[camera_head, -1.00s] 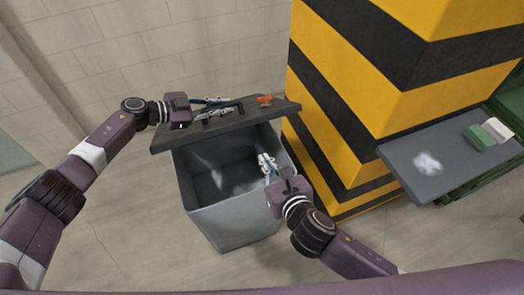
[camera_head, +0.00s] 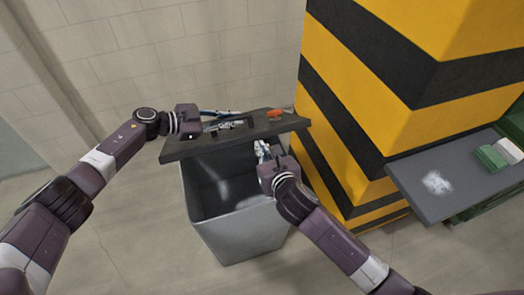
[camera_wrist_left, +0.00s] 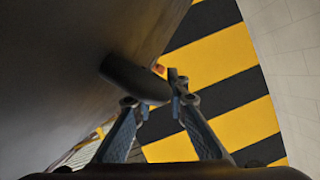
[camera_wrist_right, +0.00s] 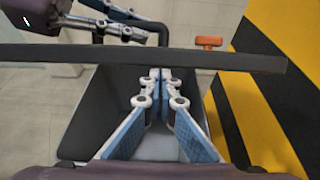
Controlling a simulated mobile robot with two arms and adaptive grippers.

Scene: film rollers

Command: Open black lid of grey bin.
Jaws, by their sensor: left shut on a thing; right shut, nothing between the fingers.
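The grey bin (camera_head: 250,232) stands on the floor, and its dark interior shows below the raised black lid (camera_head: 180,151). My left gripper (camera_head: 232,119) is shut on the lid's dark handle, a round bar, on top of the lid. The handle (camera_wrist_left: 130,80) shows between the fingers in the left wrist view. My right gripper (camera_head: 262,148) is shut and empty at the lid's near edge, over the bin's opening. In the right wrist view its closed fingertips (camera_wrist_right: 160,75) are just below the lid's edge (camera_wrist_right: 100,56); contact cannot be told.
An orange part (camera_head: 274,114) sits on the right of the lid. A yellow-and-black striped pillar (camera_head: 350,130) stands close to the right of the bin. A grey shelf (camera_head: 420,165) with a green-and-white item projects at far right. A wall is behind.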

